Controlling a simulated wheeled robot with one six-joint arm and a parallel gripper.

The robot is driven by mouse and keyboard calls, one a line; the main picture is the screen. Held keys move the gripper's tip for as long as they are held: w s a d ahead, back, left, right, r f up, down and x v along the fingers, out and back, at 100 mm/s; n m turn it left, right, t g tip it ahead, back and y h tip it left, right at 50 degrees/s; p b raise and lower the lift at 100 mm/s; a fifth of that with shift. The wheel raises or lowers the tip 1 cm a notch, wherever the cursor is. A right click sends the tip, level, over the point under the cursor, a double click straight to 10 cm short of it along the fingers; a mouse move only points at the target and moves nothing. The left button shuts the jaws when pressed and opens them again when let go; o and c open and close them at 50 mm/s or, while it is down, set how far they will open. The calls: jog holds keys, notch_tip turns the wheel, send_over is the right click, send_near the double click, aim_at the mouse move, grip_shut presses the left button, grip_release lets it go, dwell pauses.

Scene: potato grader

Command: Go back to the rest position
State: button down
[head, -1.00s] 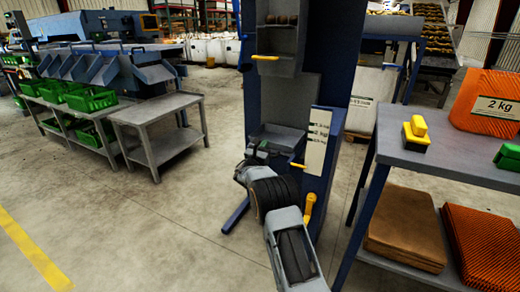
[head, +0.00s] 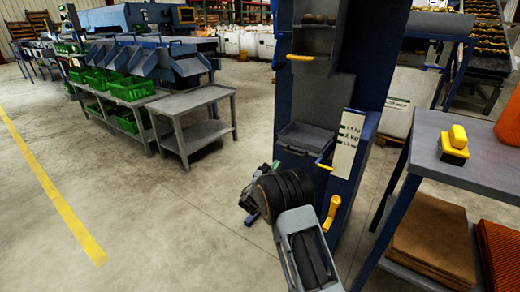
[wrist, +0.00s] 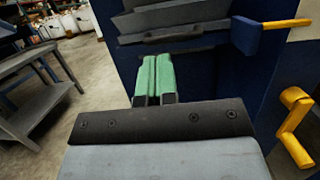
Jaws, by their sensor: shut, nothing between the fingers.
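My gripper shows in the wrist view as two green fingers (wrist: 152,78) pressed together, with nothing between them. It is in front of the blue weighing machine (wrist: 210,75), below a grey tray. In the head view my arm reaches forward at the lower middle, and the fingers are mostly hidden behind my wrist. The blue machine (head: 285,90) stands just beyond my arm, with a grey tray (head: 305,140), a yellow lever (head: 325,166) and a yellow crank (head: 332,212).
A grey table (head: 470,150) with a yellow-handled block (head: 455,145) stands close at the right, with brown sacks (head: 432,240) on its lower shelf. A small grey table (head: 193,103) and green crates (head: 131,89) are at the left. The floor at front left is clear.

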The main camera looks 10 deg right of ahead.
jog(key=s+d+r+m+g+y+p, duration=0.1)
jog(key=s+d+r+m+g+p, duration=0.2)
jog(key=s+r+m+g+p, duration=0.55)
jog(key=s+d+r+m+g+y+p, duration=0.2)
jog(key=s+r+m+g+p, duration=0.3)
jog(key=s+r+p, duration=0.75)
jog(key=s+a+r+m+t+y+p, duration=0.1)
jog(key=s+a+r+m+y+p, duration=0.5)
jog(key=r, duration=0.3)
jog(key=s+a+r+m+t+y+p, duration=0.2)
jog(key=s+a+r+m+y+p, duration=0.4)
jog(key=s+a+r+p, duration=0.1)
notch_tip(320, 180, up, 4)
jog(key=shift+s+a+f+m+y+p, duration=0.15)
jog(key=shift+s+f+m+y+p, duration=0.2)
jog(key=shift+s+p, duration=0.6)
jog(key=shift+w+r, duration=0.1)
jog(key=shift+w, duration=0.05)
